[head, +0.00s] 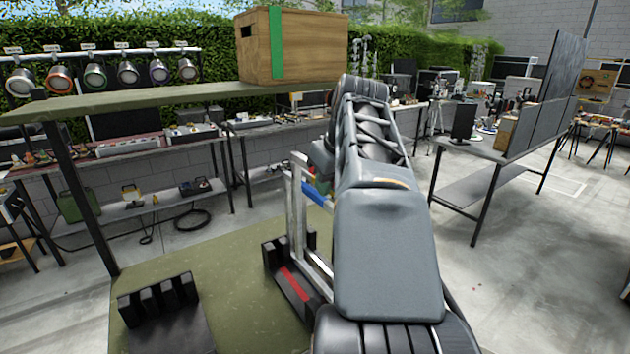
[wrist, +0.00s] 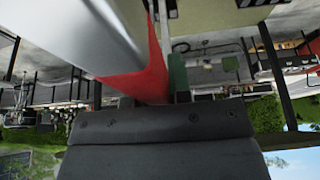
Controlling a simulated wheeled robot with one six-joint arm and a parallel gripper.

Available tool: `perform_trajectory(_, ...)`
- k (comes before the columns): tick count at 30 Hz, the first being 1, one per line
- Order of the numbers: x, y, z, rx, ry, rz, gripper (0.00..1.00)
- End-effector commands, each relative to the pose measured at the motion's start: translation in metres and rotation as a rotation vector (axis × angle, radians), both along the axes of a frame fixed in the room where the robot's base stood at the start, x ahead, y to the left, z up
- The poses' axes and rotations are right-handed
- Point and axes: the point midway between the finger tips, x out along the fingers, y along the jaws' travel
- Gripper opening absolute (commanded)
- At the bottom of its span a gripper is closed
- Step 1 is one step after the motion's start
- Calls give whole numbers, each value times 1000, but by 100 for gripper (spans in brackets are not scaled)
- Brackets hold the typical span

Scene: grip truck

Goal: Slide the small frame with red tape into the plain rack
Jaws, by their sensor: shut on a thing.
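A small silver frame (head: 297,210) stands upright in the head view, partly behind my arm. My gripper (head: 319,163) is at its upper part, mostly hidden by the arm. In the wrist view the silver bar with red tape (wrist: 140,82) runs right up against my gripper, which is shut on the frame. The plain rack (head: 160,312), dark with upright slotted blocks, sits at the lower left, empty. The frame's lower end is at the rack with a red stripe (head: 292,283); I cannot tell whether it is seated there.
Both racks are on a green-topped bench (head: 225,250). A raised green shelf (head: 170,100) on dark legs carries a wooden crate with green tape (head: 290,45). A blue piece (head: 313,193) shows beside the frame. The bench between the racks is clear.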

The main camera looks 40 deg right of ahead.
Motion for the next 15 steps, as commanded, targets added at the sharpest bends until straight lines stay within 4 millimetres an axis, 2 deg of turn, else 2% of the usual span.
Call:
perform_trajectory(6, -16, 2, 3, -3, -2, -2, 0)
perform_trajectory(15, -20, 3, 19, -2, -1, 0, 0)
